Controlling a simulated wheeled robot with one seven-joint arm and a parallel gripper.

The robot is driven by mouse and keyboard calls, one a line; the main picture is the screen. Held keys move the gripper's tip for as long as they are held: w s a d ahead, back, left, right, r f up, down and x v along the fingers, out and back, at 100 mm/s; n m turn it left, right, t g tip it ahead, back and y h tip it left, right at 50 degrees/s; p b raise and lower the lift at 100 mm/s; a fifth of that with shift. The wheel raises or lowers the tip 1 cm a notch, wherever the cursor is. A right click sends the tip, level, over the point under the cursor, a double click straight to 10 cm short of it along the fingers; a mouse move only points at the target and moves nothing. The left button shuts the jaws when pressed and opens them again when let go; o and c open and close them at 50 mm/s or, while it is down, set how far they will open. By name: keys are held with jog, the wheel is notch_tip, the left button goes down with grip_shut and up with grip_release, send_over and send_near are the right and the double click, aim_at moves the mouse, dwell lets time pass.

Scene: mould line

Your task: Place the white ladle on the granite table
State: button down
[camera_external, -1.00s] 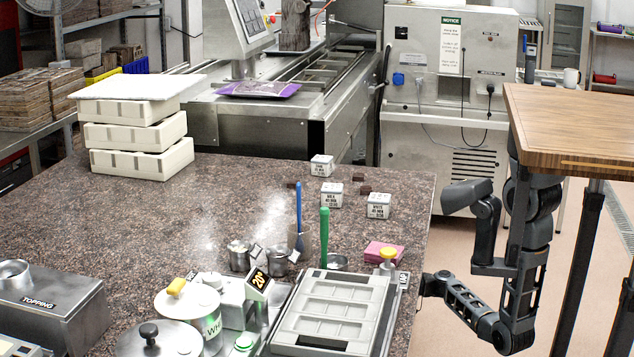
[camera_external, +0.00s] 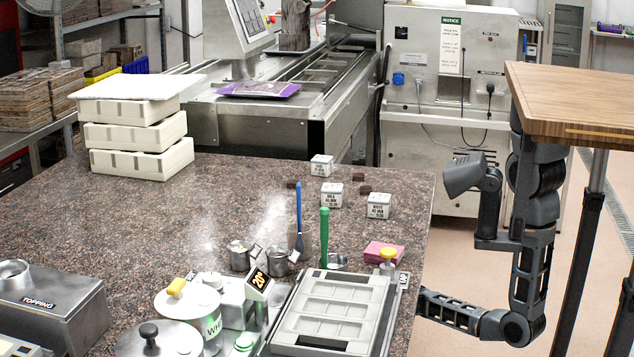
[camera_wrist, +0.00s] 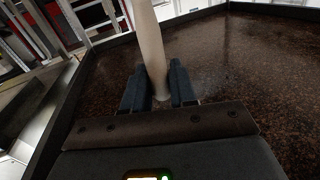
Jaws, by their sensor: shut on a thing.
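In the wrist view, my gripper (camera_wrist: 160,92) is shut on a pale, off-white handle (camera_wrist: 152,45), which fits the white ladle. Its lower end sits between the two dark fingers, and the rest runs out of the top of the picture. No bowl of the ladle shows. The granite table (camera_external: 130,225) is the large brown speckled surface in the external view. My arm reaches down past its right edge there, and my gripper is hidden behind that edge. A dark brown speckled surface (camera_wrist: 240,60) fills the right of the wrist view; I cannot tell which face it is.
Several items stand on the granite: stacked white blocks (camera_external: 140,135), small labelled cubes (camera_external: 378,205), a grey mould tray (camera_external: 335,310), pots and a pink pad (camera_external: 383,251). The left back-centre of the granite is clear. A wooden tabletop (camera_external: 575,100) overhangs my arm at right.

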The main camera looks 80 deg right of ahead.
jog(key=a+r+m+h+p, duration=0.3)
jog(key=r+h+p, duration=0.35)
jog(key=p, duration=0.75)
jog(key=a+r+y, duration=0.1)
jog(key=a, duration=0.6)
jog(key=shift+s+r+t, duration=0.2)
jog(key=shift+r+t, duration=0.1)
jog(key=shift+r, duration=0.05)
jog(key=shift+a+y, duration=0.15)
jog(key=shift+y, duration=0.1)
